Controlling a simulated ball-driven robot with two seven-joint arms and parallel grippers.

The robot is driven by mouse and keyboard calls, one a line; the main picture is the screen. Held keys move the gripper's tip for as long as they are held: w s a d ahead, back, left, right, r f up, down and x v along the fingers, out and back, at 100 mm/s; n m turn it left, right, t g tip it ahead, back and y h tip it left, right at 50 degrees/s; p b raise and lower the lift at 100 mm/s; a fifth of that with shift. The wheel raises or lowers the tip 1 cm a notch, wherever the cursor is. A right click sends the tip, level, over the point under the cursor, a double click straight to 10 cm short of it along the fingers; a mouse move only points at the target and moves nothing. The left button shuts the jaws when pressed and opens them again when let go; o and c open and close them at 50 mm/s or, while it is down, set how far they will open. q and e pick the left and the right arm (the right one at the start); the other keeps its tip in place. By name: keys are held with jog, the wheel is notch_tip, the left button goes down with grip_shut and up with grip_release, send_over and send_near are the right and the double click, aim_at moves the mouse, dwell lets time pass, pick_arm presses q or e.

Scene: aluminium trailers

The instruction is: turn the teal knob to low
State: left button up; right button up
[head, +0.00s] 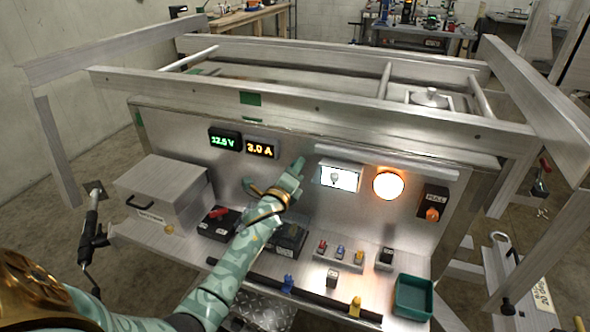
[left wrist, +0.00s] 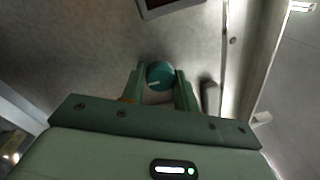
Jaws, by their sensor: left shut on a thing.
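The teal knob (left wrist: 160,75) shows in the left wrist view as a round dial with a pale pointer line, on the grey metal panel (left wrist: 90,45). My left gripper (left wrist: 160,88) is shut on the knob, with one green finger on each side of it. In the head view my left gripper (head: 292,178) reaches up to the panel, and the knob is hidden behind it. Any marks around the knob, including low, cannot be read. My right gripper is not in view.
Two displays, a green voltage one (head: 225,141) and an amber current one (head: 262,149), are left of the gripper. A small screen (head: 340,178) and a glowing round lamp (head: 388,184) are to its right. A teal tray (head: 413,297) stands on the lower shelf.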

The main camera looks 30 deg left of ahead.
pick_arm(q)
jog(key=shift+s+m+g+y+p, duration=0.1)
jog(key=shift+m+g+y+p, duration=0.3)
jog(key=shift+m+p, duration=5.3)
jog(key=shift+m+g+y+b, duration=0.25)
jog(key=shift+m+g, duration=0.25)
jog(key=shift+m, duration=11.2)
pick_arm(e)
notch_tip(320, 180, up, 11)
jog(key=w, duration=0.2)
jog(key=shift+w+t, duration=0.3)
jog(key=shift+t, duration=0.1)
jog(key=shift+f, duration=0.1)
pick_arm(q)
jog(key=o, duration=1)
jog(key=shift+r, duration=0.1)
jog(key=shift+c, duration=0.2)
